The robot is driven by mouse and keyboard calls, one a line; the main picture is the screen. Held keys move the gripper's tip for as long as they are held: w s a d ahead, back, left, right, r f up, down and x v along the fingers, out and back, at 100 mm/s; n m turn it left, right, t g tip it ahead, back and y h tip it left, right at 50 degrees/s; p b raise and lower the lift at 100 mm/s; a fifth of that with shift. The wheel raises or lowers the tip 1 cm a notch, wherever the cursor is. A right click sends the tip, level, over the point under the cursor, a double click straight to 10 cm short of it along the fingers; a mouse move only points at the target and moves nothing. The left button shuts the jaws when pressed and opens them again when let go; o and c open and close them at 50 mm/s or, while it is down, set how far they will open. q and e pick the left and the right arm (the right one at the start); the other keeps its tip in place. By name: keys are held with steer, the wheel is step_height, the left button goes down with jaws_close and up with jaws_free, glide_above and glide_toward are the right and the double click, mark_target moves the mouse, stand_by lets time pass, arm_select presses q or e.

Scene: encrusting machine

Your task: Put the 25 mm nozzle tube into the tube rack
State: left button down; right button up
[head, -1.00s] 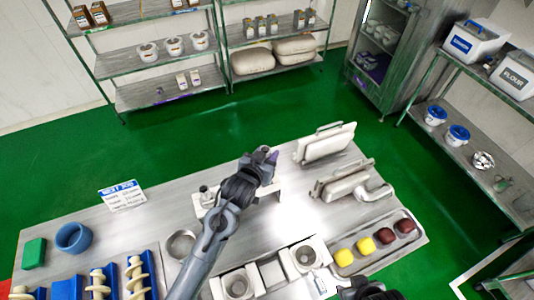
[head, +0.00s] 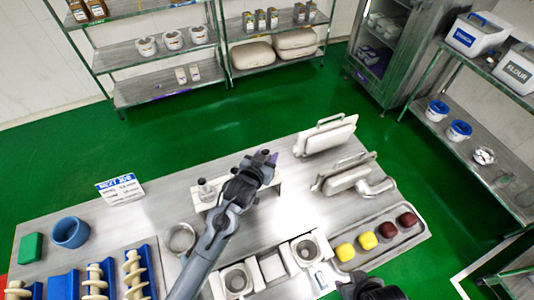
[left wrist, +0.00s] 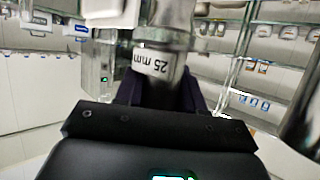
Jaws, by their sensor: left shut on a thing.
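The grey metal nozzle tube (left wrist: 177,28) with a "25 mm" label stands between the dark fingers of my left gripper (left wrist: 160,90) in the left wrist view. In the head view my left gripper (head: 265,160) is over the pale tube rack (head: 277,187) on the table and hides its middle. The tube cannot be made out there, so I cannot tell whether it touches the rack. A small grey part (head: 206,190) stands at the rack's left end. My right gripper (head: 362,287) shows only as a dark shape at the bottom edge; its fingers are unclear.
Pale upright plates (head: 325,137) stand at the table's back right. A tray (head: 392,254) holds yellow and dark red pieces. White blocks with round openings (head: 236,281) lie in front, a metal ring (head: 181,239) to the left. A sign (head: 120,190) stands at the back left.

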arm_select(q)
steer(key=shift+f+b, duration=0.75)
steer(key=shift+f, duration=1.2)
steer(key=shift+c, duration=2)
jaws_free()
steer(key=shift+s+a+r+p, duration=0.15)
steer(key=shift+s+r+p, duration=0.2)
steer(key=shift+p, duration=0.25)
steer(key=p+v, duration=0.5)
steer(key=p, duration=0.1)
steer(key=shift+s+a, duration=0.1)
steer(key=shift+s, duration=0.15)
steer(key=shift+s+a+r+p, duration=0.15)
steer(key=shift+s+a+p, duration=0.05)
steer(key=shift+s+p, duration=0.3)
